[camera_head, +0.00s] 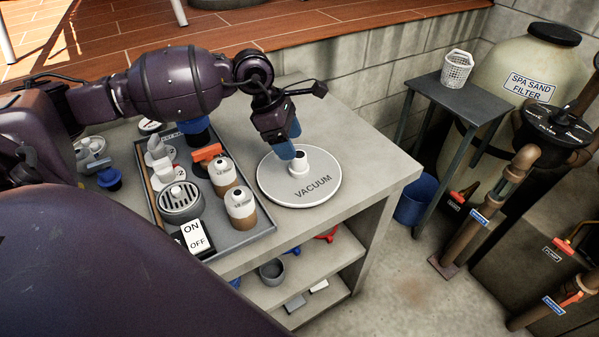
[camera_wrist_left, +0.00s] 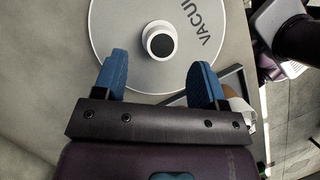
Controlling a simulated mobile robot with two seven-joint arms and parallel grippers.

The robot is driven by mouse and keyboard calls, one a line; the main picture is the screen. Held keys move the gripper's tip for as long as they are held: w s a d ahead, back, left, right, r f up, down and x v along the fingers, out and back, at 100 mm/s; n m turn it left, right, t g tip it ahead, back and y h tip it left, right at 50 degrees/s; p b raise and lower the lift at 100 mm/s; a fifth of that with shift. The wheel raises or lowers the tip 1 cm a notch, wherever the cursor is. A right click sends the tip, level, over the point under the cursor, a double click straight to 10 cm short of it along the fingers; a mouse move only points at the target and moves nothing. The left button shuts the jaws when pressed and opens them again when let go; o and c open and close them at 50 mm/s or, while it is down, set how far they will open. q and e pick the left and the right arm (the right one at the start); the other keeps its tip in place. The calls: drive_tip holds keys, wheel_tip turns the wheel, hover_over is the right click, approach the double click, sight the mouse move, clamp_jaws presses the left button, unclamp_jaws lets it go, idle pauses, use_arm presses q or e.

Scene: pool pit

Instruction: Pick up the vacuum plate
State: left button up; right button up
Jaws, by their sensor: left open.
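The vacuum plate (camera_head: 318,190) is a round white disc marked VACUUM with a short upright white stub in its middle. It lies flat on the grey concrete bench top. My left gripper (camera_head: 289,143) is just over the plate's back left part, fingers pointing down near the stub. In the left wrist view the gripper (camera_wrist_left: 160,85) is open and empty, its two blue fingers apart, with the vacuum plate (camera_wrist_left: 120,48) and its stub (camera_wrist_left: 159,40) beyond the fingertips. My right gripper does not show.
A dark tray (camera_head: 252,242) left of the plate holds bottles, a grey strainer and an ON/OFF sign. A side table (camera_head: 470,98) with a white basket (camera_head: 457,69) stands at the right, above a blue bucket (camera_head: 415,199). The bench top right of the plate is clear.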

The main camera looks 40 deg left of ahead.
use_arm(q)
drive_tip(key=shift+x, duration=2.65)
drive_tip(key=shift+d, duration=0.2)
drive_tip(key=shift+r, duration=0.1)
drive_tip(key=c, duration=1.1)
drive_tip(key=shift+r, duration=0.1)
wheel_tip(320, 180, up, 20)
drive_tip(key=shift+f+p, duration=0.1)
drive_tip(key=shift+p, duration=0.3)
